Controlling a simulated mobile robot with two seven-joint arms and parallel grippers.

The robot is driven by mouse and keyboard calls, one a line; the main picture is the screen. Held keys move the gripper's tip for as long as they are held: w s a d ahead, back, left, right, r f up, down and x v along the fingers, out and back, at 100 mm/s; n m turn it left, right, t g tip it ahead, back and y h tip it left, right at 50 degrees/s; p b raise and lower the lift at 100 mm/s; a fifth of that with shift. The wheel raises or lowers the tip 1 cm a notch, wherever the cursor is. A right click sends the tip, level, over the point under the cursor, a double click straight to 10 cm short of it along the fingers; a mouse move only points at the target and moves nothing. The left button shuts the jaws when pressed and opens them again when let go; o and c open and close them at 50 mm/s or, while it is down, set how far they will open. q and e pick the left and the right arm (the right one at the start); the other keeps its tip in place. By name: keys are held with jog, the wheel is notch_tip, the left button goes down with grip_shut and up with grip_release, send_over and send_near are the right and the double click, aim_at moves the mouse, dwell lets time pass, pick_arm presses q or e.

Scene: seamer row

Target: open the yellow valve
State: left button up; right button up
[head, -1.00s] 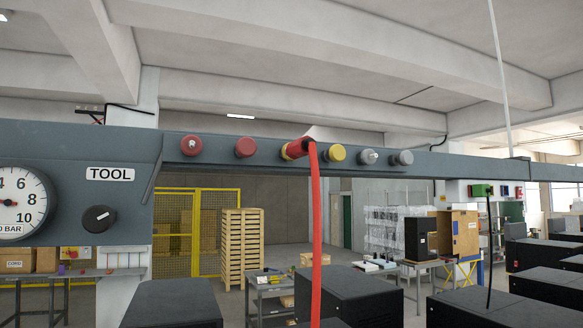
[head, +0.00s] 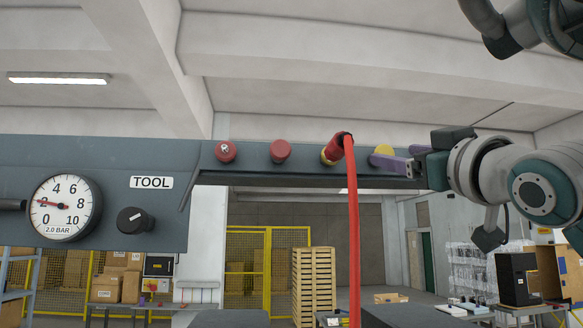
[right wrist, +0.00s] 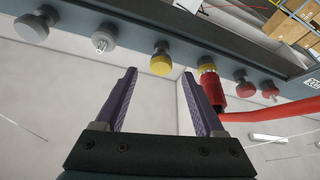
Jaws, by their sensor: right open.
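A round yellow knob (head: 384,150) sticks out of the grey beam, partly hidden behind my right gripper. In the right wrist view the yellow knob (right wrist: 161,62) shows whole, just beyond the fingertips and between them. My right gripper (right wrist: 160,76) is open and empty, its purple fingers spread to either side of the knob's line. In the head view the right gripper (head: 393,157) reaches in from the right. I cannot tell any contact with the knob. My left gripper is not in view.
Beside the knob, a red hose (head: 352,230) hangs from a red connector (right wrist: 216,90) with a yellow collar, close to one finger. Two red knobs (head: 280,151) are left of it. Grey knobs (right wrist: 102,38) sit on its other side. A gauge (head: 65,207) and black dial (head: 131,220) are farther left.

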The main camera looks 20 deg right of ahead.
aim_at(386, 153)
jog(key=p+x, duration=0.2)
jog(key=x, duration=0.2)
jog(key=shift+w+r, duration=0.1)
jog(key=shift+r, duration=0.1)
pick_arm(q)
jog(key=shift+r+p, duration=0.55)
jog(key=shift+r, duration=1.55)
pick_arm(e)
jog(key=shift+w, duration=0.65)
grip_shut()
